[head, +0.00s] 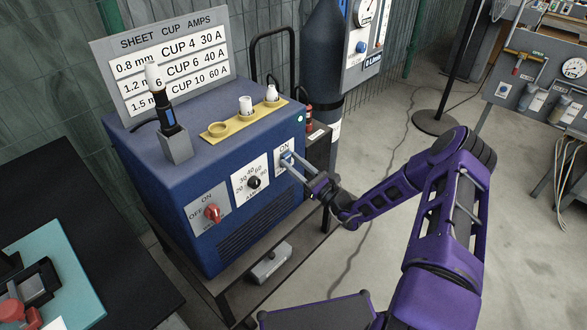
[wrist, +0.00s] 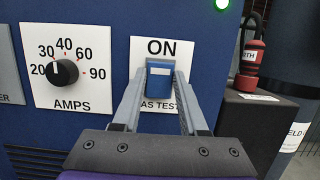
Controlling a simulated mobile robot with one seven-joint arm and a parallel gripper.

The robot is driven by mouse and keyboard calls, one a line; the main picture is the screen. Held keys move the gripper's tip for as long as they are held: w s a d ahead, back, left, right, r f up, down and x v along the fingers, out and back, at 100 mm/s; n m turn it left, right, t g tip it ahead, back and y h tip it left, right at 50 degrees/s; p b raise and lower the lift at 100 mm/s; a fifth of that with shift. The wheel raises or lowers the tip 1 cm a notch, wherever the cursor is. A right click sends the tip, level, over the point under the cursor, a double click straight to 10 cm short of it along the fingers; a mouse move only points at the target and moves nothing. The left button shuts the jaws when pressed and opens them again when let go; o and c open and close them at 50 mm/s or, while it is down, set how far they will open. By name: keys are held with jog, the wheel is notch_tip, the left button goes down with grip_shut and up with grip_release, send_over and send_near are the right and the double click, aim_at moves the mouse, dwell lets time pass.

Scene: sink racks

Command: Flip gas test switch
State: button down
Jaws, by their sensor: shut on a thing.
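The gas test switch (wrist: 159,80) is a blue rocker on a white plate marked ON at the top and GAS TEST below, part of that wording being covered. In the head view the switch (head: 286,158) is at the right end of the blue machine's front panel. My gripper (wrist: 159,72) is at the switch, with one finger on each side of the rocker, shut on it. In the head view my gripper (head: 290,163) reaches in from the right and its fingertips partly cover the switch.
The blue machine (head: 160,205) also carries an AMPS knob (head: 254,182) and a red rotary switch (head: 212,213). A green lamp (wrist: 222,3) is lit above the switch. A dark box with a red connector (wrist: 252,57) stands close right. Open floor lies further right.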

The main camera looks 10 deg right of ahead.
dwell(0.4)
jog(key=shift+c, duration=2.2)
grip_release()
jog(key=shift+s+f, duration=0.1)
jog(key=v, duration=1.7)
jog(key=shift+f+p, duration=0.25)
jog(key=shift+p, duration=0.1)
